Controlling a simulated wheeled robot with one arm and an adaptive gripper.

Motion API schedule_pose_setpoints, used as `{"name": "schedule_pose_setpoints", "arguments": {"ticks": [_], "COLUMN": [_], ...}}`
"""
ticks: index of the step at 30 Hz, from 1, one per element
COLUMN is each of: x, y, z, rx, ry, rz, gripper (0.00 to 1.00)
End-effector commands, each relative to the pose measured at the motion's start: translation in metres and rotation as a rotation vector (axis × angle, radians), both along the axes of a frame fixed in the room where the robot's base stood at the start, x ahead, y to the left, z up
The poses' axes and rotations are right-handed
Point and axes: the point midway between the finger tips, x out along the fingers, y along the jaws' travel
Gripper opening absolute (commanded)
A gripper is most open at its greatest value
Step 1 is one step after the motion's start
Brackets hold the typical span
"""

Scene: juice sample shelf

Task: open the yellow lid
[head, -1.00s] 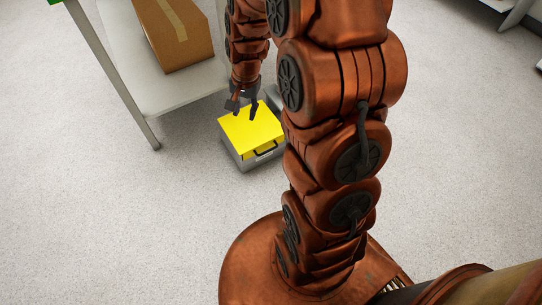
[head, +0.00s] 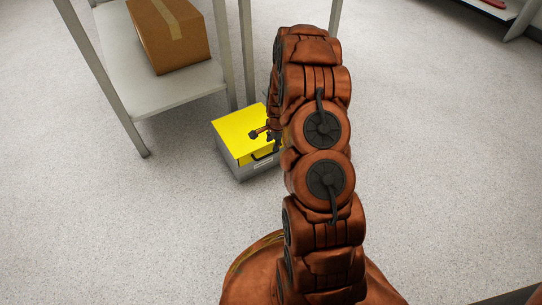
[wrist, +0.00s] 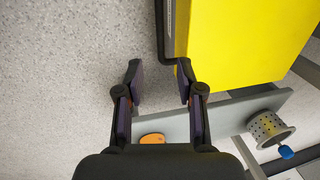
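The yellow lid (head: 238,132) lies flat on top of a grey box (head: 252,170) on the floor, with a black handle (head: 263,157) on its front side. My gripper (head: 265,136) is at the lid's right part in the head view, partly hidden by my arm. In the wrist view the lid (wrist: 245,40) fills the upper right, with the black handle (wrist: 165,45) along its left edge. My gripper (wrist: 159,74) is open there with nothing between the fingers. Its right fingertip is near or over the lid's corner; contact cannot be told.
A shelf (head: 158,97) with a cardboard box (head: 170,35) stands behind the lid's box at left. In the wrist view a grey panel (wrist: 232,112), a perforated metal cup (wrist: 268,129) and an orange round thing (wrist: 152,138) lie beyond the lid. Floor in front is clear.

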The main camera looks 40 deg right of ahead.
Motion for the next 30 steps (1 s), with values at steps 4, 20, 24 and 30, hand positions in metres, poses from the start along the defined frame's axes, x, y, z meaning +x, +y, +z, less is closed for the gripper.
{"name": "schedule_pose_setpoints", "arguments": {"ticks": [4,20,24,30], "x": [0.002,0.015,0.016,0.016], "y": [-0.001,-0.001,-0.002,-0.002], "z": [-0.009,-0.073,-0.075,-0.074], "rx": [-0.001,0.0,-0.001,-0.001], "ry": [-0.001,-0.002,-0.002,-0.001], "rz": [-0.001,0.001,0.001,0.001], "gripper": [0.37,0.37,0.37,0.33]}}
